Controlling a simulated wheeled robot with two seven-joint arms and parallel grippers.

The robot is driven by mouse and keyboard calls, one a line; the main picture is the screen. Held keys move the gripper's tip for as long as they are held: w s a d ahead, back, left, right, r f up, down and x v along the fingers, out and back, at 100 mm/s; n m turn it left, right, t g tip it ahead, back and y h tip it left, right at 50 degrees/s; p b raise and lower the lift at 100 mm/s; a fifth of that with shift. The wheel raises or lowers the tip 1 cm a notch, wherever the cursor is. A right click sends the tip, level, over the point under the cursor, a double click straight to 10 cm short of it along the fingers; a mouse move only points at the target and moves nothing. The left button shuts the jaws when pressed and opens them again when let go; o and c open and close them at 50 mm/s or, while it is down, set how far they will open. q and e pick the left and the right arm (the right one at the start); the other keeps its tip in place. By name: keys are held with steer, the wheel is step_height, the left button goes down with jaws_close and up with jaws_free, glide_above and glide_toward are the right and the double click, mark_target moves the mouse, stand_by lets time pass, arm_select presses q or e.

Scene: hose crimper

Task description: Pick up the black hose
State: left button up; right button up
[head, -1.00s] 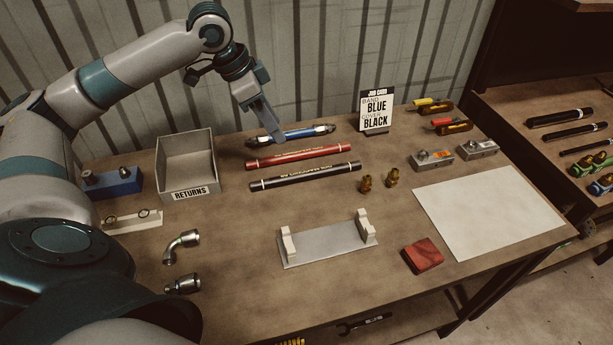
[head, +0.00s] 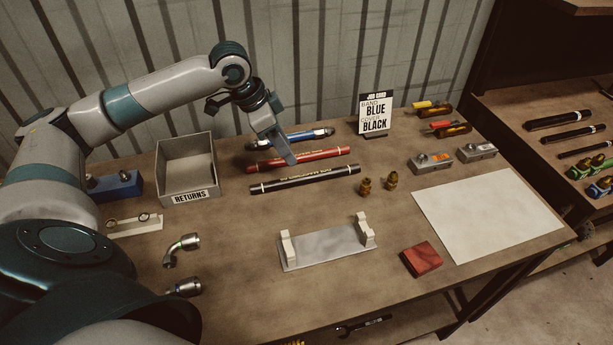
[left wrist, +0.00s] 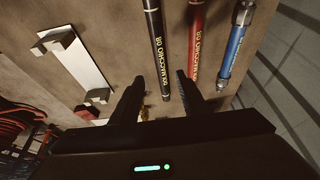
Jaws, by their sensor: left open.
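The black hose (head: 305,180) lies on the workbench, in front of the red hose (head: 322,154) and the blue hose (head: 310,134). My left gripper (head: 290,161) is above the red hose, just behind the black hose, pointing down. In the left wrist view, my left gripper (left wrist: 158,97) is open and empty. The black hose (left wrist: 157,45) shows between its two fingers, with the red hose (left wrist: 196,40) and the blue hose (left wrist: 235,45) to the right. My right gripper is not in view.
A grey returns bin (head: 187,170) stands left of the hoses. A metal cradle (head: 325,247) with two white posts is in front. Brass fittings (head: 378,184) stand to the right, near a white sheet (head: 488,215). A job card (head: 375,113) stands behind.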

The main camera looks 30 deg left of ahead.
arm_select(q)
steer(key=p, duration=0.1)
glide_above(304, 176)
steer(key=s+a, duration=0.2)
steer(key=f, duration=0.5)
steer(key=shift+d+f, duration=0.2)
steer(key=shift+d, duration=0.05)
steer(key=shift+w+d+f, duration=0.1)
steer(key=shift+f, duration=0.1)
steer(key=p+x, duration=0.2)
steer(key=x, duration=0.2)
steer(key=shift+w+f, duration=0.1)
steer(key=shift+f, duration=0.25)
jaws_close()
